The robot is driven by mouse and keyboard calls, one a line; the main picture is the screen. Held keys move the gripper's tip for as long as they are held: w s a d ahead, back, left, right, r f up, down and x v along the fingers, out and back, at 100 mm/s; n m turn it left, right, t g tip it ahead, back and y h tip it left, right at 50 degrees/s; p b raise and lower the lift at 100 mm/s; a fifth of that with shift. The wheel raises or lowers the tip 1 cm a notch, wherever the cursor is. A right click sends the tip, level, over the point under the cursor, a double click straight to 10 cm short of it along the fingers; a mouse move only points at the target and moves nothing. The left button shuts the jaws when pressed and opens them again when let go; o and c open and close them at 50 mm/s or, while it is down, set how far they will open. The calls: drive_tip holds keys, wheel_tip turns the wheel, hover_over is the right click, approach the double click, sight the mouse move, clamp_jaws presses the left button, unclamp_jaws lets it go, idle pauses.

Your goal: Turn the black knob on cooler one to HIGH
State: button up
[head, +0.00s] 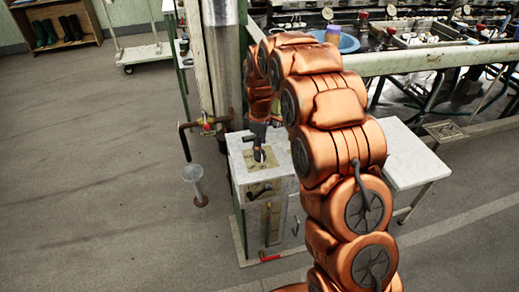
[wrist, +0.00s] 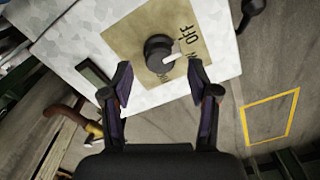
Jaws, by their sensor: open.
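The black knob (wrist: 158,50) sits on a tan label plate (wrist: 125,38) on the pale speckled top of the cooler (wrist: 85,35) in the wrist view.
A black handle (head: 259,191) and a red lever (head: 270,257) show on the cooler's front. A pipe with a valve (head: 207,122) stands to its left. A white table (head: 405,160) is at the right, basins behind. Floor at left is clear.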

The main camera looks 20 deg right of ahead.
drive_tip(key=shift+f, duration=1.1)
clamp_jaws()
drive_tip(key=shift+m, duration=0.4)
drive_tip(key=m, duration=0.8)
drive_tip(key=shift+m, duration=0.3)
drive_tip(key=m, duration=0.8)
drive_tip(key=shift+m, duration=0.4)
